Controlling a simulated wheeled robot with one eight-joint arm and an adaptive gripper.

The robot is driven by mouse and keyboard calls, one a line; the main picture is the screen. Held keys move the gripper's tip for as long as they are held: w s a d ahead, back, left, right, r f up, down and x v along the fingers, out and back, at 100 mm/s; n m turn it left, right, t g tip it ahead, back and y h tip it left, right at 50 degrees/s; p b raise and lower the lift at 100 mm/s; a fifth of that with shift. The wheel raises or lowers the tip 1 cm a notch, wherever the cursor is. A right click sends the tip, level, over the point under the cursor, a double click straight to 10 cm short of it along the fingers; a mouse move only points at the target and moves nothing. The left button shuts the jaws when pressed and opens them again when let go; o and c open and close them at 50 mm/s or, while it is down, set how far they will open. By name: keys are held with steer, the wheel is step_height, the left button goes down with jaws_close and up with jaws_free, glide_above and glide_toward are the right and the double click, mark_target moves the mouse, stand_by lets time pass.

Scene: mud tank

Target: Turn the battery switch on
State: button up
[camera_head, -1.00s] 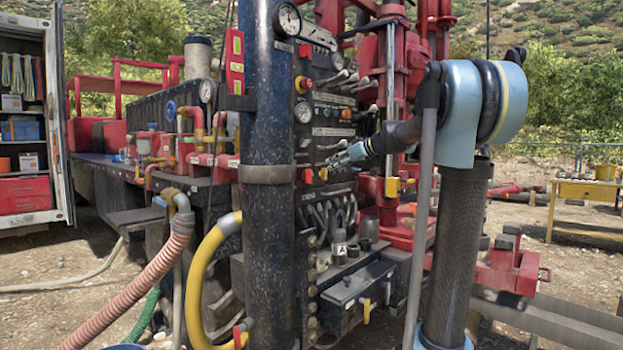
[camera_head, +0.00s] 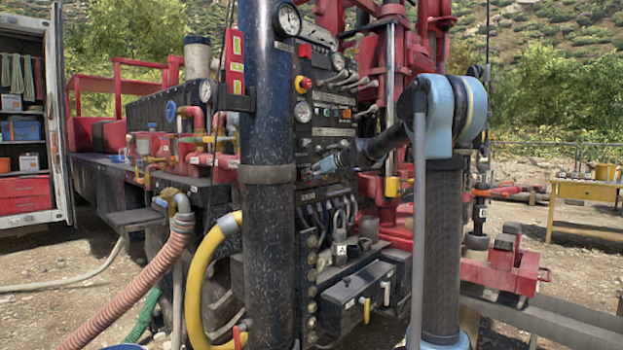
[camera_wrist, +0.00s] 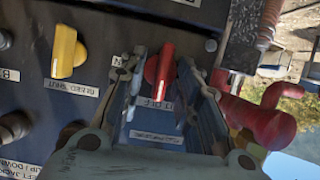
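In the wrist view a red switch handle (camera_wrist: 163,66), which I take for the battery switch, stands out from a dark panel. It lies between the two fingers of my gripper (camera_wrist: 163,84), lengthwise with them. The fingers are apart, with a narrow gap on each side of the handle; whether either touches it I cannot tell. A label (camera_wrist: 152,103) below it ends in "OFF", its start hidden by a finger. In the head view my gripper (camera_head: 325,164) is at the control panel (camera_head: 332,128) and covers the switch area.
A yellow knob (camera_wrist: 68,51) labelled "BLEED SHUT" is left of the red handle. A red fitting (camera_wrist: 262,116) is close right of my gripper. In the head view a thick dark post (camera_head: 267,115) stands left of the panel, with levers (camera_head: 345,78) above.

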steer(key=shift+c, duration=0.6)
jaws_close()
steer(key=shift+w, duration=0.1)
steer(key=shift+w+d+f+m+g+y, duration=0.2)
steer(key=shift+m+g+y, duration=0.35)
steer(key=shift+m+y, duration=1.15)
steer(key=shift+w+d+f+m+g+y, duration=0.1)
steer(key=shift+f+m+g+y, duration=0.3)
steer(key=shift+m, duration=2.35)
steer(key=shift+w+d+f+m+g+y, duration=0.15)
steer(key=shift+m+g+y, duration=0.5)
steer(key=shift+m+y, duration=1.15)
steer(key=shift+r+m+h, duration=0.1)
steer(key=shift+m+h, duration=0.4)
steer(key=shift+m, duration=0.05)
